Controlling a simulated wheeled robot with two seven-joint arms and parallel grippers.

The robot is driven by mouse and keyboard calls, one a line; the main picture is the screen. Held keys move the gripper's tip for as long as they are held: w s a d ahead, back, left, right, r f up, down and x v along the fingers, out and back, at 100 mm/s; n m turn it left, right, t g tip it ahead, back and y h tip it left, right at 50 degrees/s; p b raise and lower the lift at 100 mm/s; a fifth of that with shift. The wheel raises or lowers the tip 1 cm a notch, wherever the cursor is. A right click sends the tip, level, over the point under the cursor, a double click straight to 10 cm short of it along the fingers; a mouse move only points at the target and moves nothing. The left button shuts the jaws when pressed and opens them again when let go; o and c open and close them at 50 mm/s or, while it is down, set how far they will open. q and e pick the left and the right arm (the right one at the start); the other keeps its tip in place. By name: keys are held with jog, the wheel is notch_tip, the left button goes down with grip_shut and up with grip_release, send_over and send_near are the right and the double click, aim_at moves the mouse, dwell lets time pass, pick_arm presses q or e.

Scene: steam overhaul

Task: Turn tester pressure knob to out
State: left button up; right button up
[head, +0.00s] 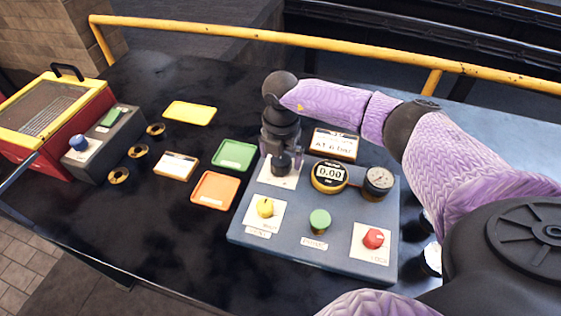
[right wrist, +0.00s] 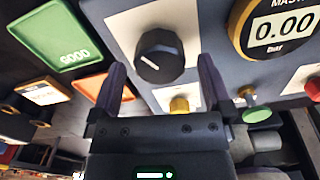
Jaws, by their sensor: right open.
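The tester (head: 300,252) is a blue-grey panel on the dark bench. Which position that marks, I cannot read. My right gripper (head: 281,162) hangs over this knob and mostly hides it in the head view. In the right wrist view the gripper (right wrist: 162,78) is open, its fingers apart on either side of the knob; contact is not visible. A digital gauge (head: 329,175) reads 0.00. My left gripper is out of view.
The panel also carries a yellow knob (head: 265,208), a green button (head: 319,220), a red knob (head: 373,239) and a dial gauge (head: 378,181). Green (head: 234,155) and orange (head: 214,190) trays lie left of it. A yellow rail (head: 250,34) runs behind.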

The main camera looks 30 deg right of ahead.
jog(key=shift+f, duration=0.9)
jog(key=shift+c, duration=0.3)
jog(key=c, duration=1.2)
jog(key=shift+o, duration=0.2)
